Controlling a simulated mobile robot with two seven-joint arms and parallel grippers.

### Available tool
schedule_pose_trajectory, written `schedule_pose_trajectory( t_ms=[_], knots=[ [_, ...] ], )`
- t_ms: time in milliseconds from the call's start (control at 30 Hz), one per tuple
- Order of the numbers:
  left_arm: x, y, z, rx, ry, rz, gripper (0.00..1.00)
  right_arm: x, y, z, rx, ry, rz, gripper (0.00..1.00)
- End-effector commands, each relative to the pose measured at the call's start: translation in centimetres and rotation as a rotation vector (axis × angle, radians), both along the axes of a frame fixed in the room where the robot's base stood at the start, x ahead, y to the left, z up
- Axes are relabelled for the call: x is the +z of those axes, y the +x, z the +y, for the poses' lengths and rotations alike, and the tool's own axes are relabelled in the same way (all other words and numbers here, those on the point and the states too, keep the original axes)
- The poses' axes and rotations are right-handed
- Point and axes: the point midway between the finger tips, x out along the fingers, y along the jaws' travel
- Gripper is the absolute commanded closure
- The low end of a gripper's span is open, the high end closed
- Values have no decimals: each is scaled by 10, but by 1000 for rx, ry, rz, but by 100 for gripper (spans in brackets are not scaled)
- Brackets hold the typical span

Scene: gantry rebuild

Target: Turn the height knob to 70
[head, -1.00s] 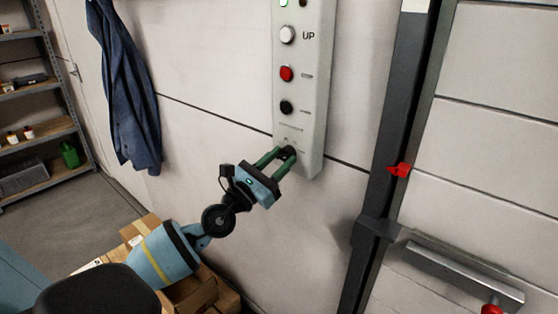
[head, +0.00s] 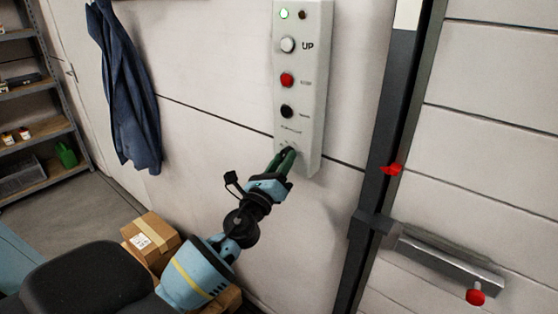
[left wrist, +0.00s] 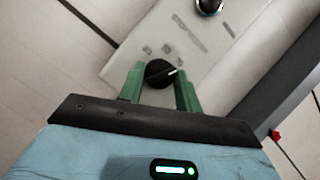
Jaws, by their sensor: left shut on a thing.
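The height knob (left wrist: 160,73) is black and round with a pale pointer line, low on the grey control panel (head: 313,100). In the left wrist view its pointer aims to the upper right; the small scale marks around it are too blurred to read. My left gripper (head: 285,156) has green fingers and is at the bottom of the panel. In the left wrist view the left gripper (left wrist: 160,85) has one finger on each side of the knob and is shut on it. In the head view the fingers mostly hide the knob. My right gripper is not in view.
Above the knob are a black button (head: 287,111), a red button (head: 287,80), a white UP button (head: 288,45) and a lit green lamp (head: 284,14). A dark door rail (head: 385,130) stands to the right. Cardboard boxes (head: 150,240) lie below; a blue coat (head: 128,90) hangs left.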

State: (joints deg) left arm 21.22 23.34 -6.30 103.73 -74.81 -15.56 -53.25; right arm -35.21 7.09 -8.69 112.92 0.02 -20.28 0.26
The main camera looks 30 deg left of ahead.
Motion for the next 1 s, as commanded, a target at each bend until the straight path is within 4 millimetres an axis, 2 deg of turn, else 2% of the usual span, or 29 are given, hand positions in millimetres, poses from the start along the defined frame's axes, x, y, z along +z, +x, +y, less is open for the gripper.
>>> schedule_pose_trajectory(
  t_ms=[233, 667, 700, 833, 1000],
  knots=[
    [3, 0, 0, 2, -63, 1, 89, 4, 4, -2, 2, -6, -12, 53],
    [2, 0, 0, 2, -72, 2, 89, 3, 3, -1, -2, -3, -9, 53],
    [2, 0, 0, 2, -72, 2, 64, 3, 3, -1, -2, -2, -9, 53],
    [2, 0, 0, 1, -72, 3, 47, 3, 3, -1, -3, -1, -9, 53],
    [1, 0, 0, 1, -71, 4, 45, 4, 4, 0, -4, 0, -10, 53]
  ],
)
